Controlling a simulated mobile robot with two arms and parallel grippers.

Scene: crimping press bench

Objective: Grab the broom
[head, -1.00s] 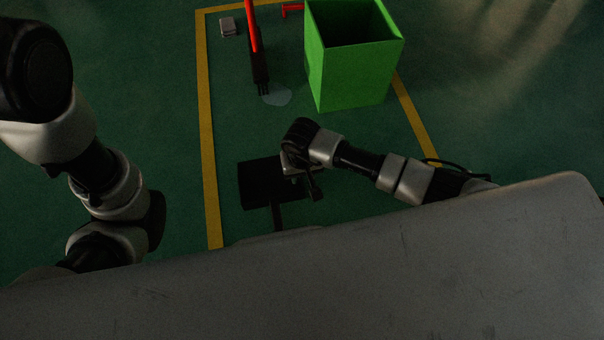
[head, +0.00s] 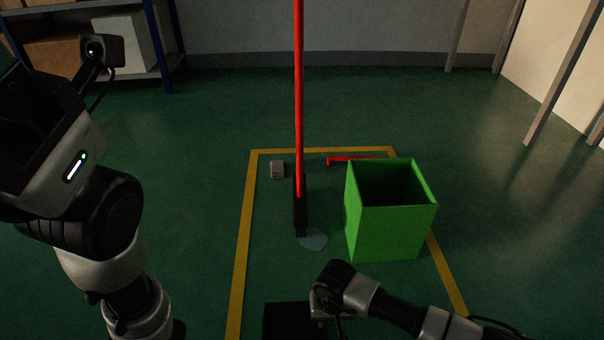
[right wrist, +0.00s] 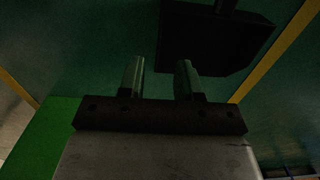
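The broom (head: 299,100) stands upright in the head view, with a long red handle and a dark head low on the floor. Its top runs out of the picture. My right gripper (head: 322,312) is near the bottom edge, nearer to me than the broom and apart from it. In the right wrist view its two fingers (right wrist: 160,80) are spread with nothing between them, and the broom is not seen there. My left arm (head: 75,165) is raised at the left, far from the broom; its fingers cannot be made out.
An open green bin (head: 385,233) stands right of the broom. A flat black piece (head: 284,321) lies near my right gripper. A small grey block (head: 277,169), a red item (head: 345,160) and a pale patch (head: 313,239) are on the floor inside yellow lines. Shelving (head: 165,50) stands back left.

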